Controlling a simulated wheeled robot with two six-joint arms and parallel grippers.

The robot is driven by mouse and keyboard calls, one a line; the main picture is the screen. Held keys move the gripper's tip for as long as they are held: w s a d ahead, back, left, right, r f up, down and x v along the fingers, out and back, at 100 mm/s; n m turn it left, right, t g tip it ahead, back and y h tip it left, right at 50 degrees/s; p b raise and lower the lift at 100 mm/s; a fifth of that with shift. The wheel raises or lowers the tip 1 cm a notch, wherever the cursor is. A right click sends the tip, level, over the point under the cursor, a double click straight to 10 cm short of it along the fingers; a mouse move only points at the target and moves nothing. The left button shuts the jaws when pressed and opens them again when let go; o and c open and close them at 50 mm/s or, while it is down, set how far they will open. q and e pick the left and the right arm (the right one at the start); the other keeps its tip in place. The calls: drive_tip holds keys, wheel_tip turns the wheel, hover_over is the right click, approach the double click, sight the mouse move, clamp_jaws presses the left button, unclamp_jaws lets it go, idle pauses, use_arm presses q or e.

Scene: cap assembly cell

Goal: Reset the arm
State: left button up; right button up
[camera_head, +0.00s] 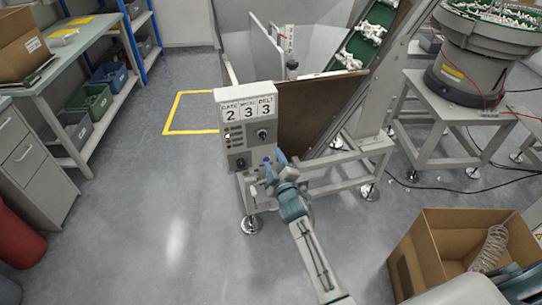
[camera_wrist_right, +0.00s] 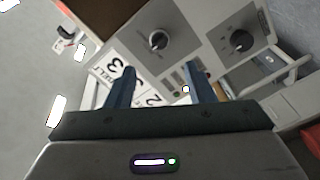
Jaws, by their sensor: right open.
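My right arm reaches up from the bottom of the head view. Its gripper (camera_head: 276,163) is at the lower right of a grey control box (camera_head: 248,130) with number cards reading 2, 3, 3, several small lights and dark knobs. In the right wrist view the two blue fingers (camera_wrist_right: 160,72) stand apart with nothing held between them. The box's face lies beyond them, with two knobs (camera_wrist_right: 158,41) in sight. I cannot tell whether a fingertip touches the box. My left gripper is not in view.
A hopper machine with a green belt (camera_head: 365,40) stands behind the box. A bowl feeder (camera_head: 485,50) is at the upper right, and an open cardboard box (camera_head: 432,250) is at the lower right. A workbench (camera_head: 75,50) lines the left. The floor between is clear.

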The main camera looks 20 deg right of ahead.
drive_tip(key=s+d+f+m+g, duration=0.1)
drive_tip(key=s+f+m+g, duration=0.15)
drive_tip(key=s+f, duration=0.7)
drive_tip(key=s+d+f+m+g, duration=0.1)
drive_tip(key=s+f+g, duration=0.25)
drive_tip(key=f, duration=1.05)
drive_tip(key=s+d+f+m+g, duration=0.2)
drive_tip(key=s+f, duration=0.5)
drive_tip(key=f, duration=0.4)
drive_tip(key=s+d+f+m+g, duration=0.1)
drive_tip(key=s+f+g, duration=0.2)
drive_tip(key=s, duration=0.9)
drive_tip(key=s+d+f+m+g, duration=0.2)
drive_tip(key=s+f+g, duration=0.1)
drive_tip(key=s+f, duration=0.6)
drive_tip(key=s+d+f+m+g, duration=0.2)
drive_tip(key=s+f, duration=0.4)
drive_tip(key=s, duration=1.1)
drive_tip(key=shift+g, duration=0.4)
drive_tip(key=shift+f, duration=0.1)
